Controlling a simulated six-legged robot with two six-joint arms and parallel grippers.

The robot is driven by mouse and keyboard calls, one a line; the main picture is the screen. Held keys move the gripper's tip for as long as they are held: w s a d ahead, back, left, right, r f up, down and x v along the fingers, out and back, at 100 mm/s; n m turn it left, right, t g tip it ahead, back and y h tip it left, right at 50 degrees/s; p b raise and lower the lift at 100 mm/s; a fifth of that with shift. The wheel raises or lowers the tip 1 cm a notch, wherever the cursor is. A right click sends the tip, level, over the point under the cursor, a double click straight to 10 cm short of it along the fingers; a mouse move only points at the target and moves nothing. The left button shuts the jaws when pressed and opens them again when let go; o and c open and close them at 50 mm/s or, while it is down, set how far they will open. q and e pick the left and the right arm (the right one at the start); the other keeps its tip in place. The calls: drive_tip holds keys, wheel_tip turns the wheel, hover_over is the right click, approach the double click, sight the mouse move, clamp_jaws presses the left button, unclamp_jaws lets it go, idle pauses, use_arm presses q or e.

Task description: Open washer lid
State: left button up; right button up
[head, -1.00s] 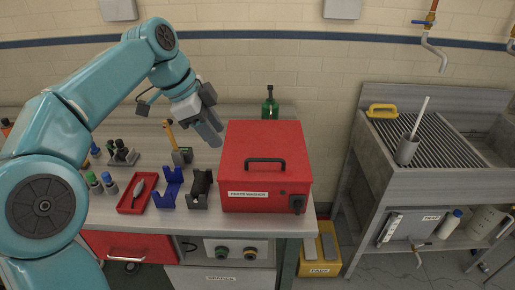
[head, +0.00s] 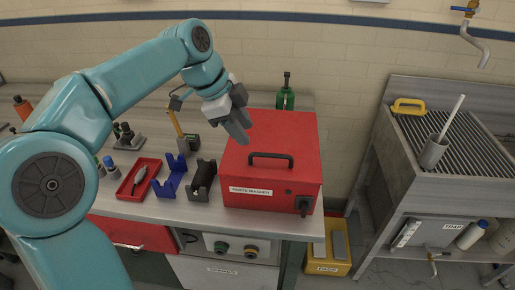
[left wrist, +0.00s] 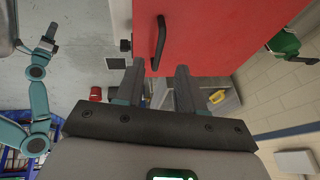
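The parts washer (head: 270,190) is a red box on the bench with its lid (head: 285,135) down. A black bar handle (head: 271,160) lies along the lid's front part. My left gripper (head: 241,134) is above the lid's left side, behind and left of the handle, and apart from it. In the left wrist view its two fingers (left wrist: 159,80) are spread with nothing between them. The handle (left wrist: 160,42) lies beyond the fingertips there. A teal arm of mine with a dark gripper (left wrist: 48,40) shows at the left of that view, too small to read its fingers.
A green bottle (head: 285,96) stands behind the washer. Left of it are a black holder (head: 201,182), a blue holder (head: 171,178) and a red tray (head: 139,178). A sink unit (head: 440,170) stands to the right, past a yellow bin (head: 328,262) on the floor.

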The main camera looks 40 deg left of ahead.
sight(259, 153)
use_arm(q)
drive_tip(key=x, duration=0.6)
drive_tip(key=shift+f, duration=0.2)
drive_tip(key=shift+w+d+f, duration=0.15)
drive_tip(key=shift+w+f, duration=0.15)
drive_tip(key=shift+f, duration=0.2)
drive_tip(key=shift+s, duration=0.1)
clamp_jaws()
